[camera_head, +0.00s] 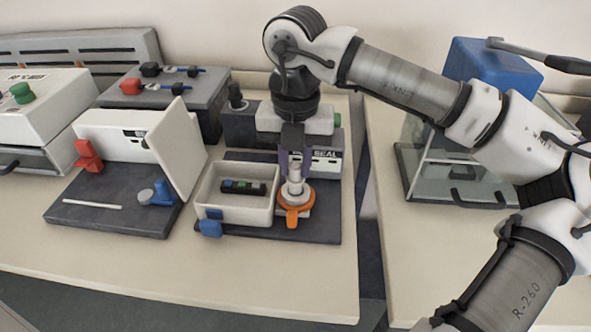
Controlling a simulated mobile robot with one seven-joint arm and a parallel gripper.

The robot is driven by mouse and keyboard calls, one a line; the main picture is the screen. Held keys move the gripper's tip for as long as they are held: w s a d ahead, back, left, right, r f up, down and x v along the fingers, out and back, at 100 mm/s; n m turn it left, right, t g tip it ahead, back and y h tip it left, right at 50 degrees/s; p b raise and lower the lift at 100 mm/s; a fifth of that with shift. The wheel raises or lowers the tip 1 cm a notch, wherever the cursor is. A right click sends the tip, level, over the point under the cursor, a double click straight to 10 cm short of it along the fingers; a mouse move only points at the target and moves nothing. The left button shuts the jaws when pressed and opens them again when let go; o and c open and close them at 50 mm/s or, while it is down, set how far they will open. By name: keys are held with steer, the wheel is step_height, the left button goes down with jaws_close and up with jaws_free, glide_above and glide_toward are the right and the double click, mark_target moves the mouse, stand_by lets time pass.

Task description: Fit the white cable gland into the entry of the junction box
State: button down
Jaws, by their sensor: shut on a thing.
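My gripper (295,163) points straight down at the right of the middle station. It is shut on a small whitish cylindrical piece (295,183), which looks like the white cable gland. The piece is upright, over or inside an orange ring-shaped holder (297,205); whether it rests there I cannot tell. The fingers hide its upper part. The junction box (206,190) is an open white box just left of the gripper. It holds a dark terminal strip with green and blue parts (243,186). A blue part (210,228) sits at its front left corner. Its entry is not clearly visible.
A labelled machine body (238,128) stands behind the gripper. On the left, a white-panelled station (120,135) has a red clamp (88,156) and a blue part (158,193). A glass-sided case with a blue block (485,70) is at right. The front bench is clear.

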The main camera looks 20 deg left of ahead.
mark_target(296, 167)
steer(key=shift+f, duration=1.15)
steer(key=shift+f, duration=0.2)
steer(key=c, duration=1.2)
jaws_free()
steer(key=shift+c, duration=0.2)
steer(key=shift+r, duration=0.15)
step_height(296, 167, up, 12)
steer(key=shift+s, duration=0.1)
